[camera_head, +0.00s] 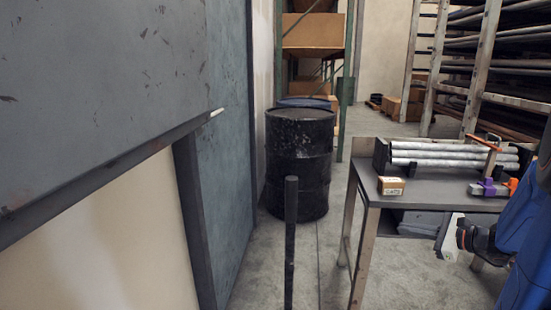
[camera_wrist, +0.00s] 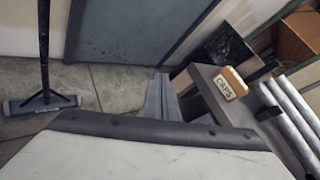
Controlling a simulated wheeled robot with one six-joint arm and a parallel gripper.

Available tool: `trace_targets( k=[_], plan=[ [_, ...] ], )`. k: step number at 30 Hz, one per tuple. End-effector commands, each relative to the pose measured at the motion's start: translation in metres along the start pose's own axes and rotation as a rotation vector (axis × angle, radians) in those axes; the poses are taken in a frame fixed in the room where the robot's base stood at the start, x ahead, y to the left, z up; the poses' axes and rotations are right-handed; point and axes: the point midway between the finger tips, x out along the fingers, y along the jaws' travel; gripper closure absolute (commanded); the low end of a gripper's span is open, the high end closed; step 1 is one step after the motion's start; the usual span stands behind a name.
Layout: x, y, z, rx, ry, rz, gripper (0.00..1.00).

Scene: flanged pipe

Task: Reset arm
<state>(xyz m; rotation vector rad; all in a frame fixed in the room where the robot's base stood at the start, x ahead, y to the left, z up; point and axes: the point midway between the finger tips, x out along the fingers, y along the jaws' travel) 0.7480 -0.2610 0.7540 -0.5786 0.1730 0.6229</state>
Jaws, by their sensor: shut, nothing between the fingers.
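My arm shows in blue at the right edge of the head view. Its white and dark end (camera_head: 450,238) hangs beside the front of the metal table (camera_head: 440,195); the fingertips cannot be made out there. In the wrist view my gripper's grey fingers (camera_wrist: 160,97) are together, with nothing between them. They are in front of the table's end and apart from the small box labelled CAPS (camera_wrist: 229,84), which lies on the table. That box also shows in the head view (camera_head: 391,186).
Grey pipes (camera_head: 450,155) lie in a holder on the table, near a purple and orange tool (camera_head: 490,187). A black drum (camera_head: 299,160) stands behind. A dark pole (camera_head: 291,240) stands left of the table; a broom (camera_wrist: 44,99) shows in the wrist view. Floor is clear between pole and table.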

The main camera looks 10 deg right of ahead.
Motion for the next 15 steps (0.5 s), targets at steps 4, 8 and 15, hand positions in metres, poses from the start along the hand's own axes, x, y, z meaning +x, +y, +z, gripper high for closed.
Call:
trace_targets(
  k=[4, 8, 15],
  plan=[
    [0.018, 0.062, 0.047, -0.207, 0.022, 0.198, 1.0],
    [0.021, 0.115, 0.075, -0.395, 0.043, 0.358, 1.0],
    [0.003, 0.197, 0.105, -0.763, 0.082, 0.618, 1.0]
  ],
)
